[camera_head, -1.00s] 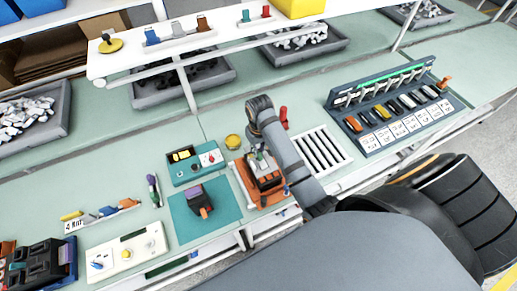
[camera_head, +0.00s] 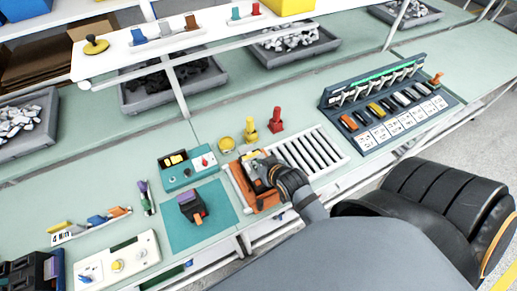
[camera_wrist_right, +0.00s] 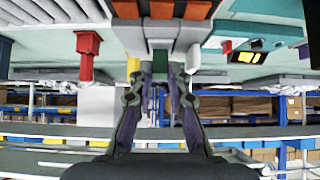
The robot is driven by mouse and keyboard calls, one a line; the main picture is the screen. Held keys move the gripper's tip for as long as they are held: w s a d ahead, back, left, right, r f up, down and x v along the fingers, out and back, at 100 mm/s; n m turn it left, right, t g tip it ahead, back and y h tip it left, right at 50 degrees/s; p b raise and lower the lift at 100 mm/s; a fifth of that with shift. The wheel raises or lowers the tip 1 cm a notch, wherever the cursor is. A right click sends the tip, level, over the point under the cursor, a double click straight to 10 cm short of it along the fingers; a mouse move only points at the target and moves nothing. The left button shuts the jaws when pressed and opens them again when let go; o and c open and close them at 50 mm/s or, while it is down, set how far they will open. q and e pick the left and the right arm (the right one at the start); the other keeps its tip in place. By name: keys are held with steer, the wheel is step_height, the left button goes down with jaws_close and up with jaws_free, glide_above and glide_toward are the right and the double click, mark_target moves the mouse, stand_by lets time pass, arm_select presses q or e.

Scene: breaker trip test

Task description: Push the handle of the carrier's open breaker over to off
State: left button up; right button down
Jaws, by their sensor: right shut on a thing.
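The orange carrier (camera_head: 266,202) stands on the bench, right of the teal mat. The handle's exact position is hard to make out. My left gripper is not in view.
A dark device with a purple top (camera_head: 191,206) sits on the teal mat (camera_head: 215,225). A teal meter (camera_head: 188,168) is behind it. Yellow (camera_head: 250,130) and red (camera_head: 276,119) stands are behind the carrier. A slotted white rack (camera_head: 310,152) and a breaker panel (camera_head: 385,110) lie right.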

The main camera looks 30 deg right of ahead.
steer(key=shift+s+f+t+b, duration=0.55)
steer(key=shift+s+t+b, duration=0.1)
steer(key=shift+t+b, duration=0.6)
steer(key=c, duration=1.3)
jaws_free()
